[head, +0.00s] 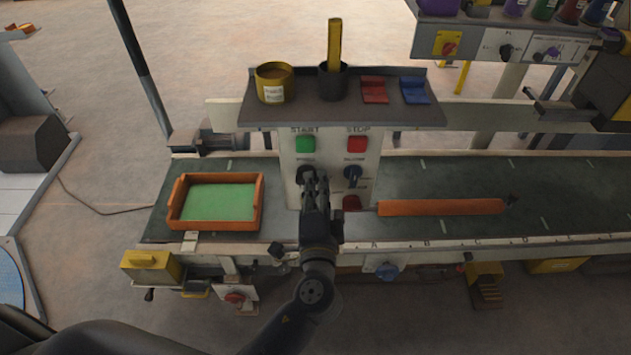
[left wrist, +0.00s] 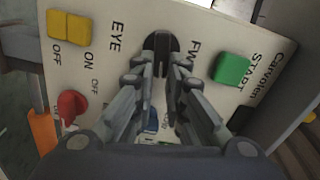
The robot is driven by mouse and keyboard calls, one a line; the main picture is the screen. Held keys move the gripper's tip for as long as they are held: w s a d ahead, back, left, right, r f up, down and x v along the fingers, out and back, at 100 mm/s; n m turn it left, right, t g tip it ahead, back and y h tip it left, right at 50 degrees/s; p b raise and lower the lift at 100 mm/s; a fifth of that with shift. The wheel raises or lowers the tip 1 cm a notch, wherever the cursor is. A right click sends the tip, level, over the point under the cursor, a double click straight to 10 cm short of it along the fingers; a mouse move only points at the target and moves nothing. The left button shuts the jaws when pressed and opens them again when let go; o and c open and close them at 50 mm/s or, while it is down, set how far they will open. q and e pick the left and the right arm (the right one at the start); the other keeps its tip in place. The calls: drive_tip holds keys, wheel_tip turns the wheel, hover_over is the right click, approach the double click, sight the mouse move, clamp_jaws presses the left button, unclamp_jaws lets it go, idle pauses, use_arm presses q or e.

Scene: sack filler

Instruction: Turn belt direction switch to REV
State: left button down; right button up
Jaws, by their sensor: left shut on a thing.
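The control panel (head: 293,189) stands upright behind the belt; the left wrist view shows its pale face (left wrist: 205,45) close up and tilted. A black switch knob (left wrist: 160,41) sits between the green START button (left wrist: 232,69) and the EYE label, beside lettering that begins "FW". My left gripper (left wrist: 160,65) is shut on this knob, one finger on each side. In the head view my left gripper (head: 315,178) covers part of the panel's left column below the green button (head: 305,144). The knob's pointing direction and any REV lettering cannot be made out. My right gripper is not in view.
An orange tray (head: 262,203) stands left; an orange bar (head: 440,207) lies right.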

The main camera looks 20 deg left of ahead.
use_arm(q)
drive_tip(key=shift+f+m, duration=0.2)
drive_tip(key=shift+m, duration=0.9)
drive_tip(key=c, duration=1.6)
unclamp_jaws()
drive_tip(key=v, duration=1.2)
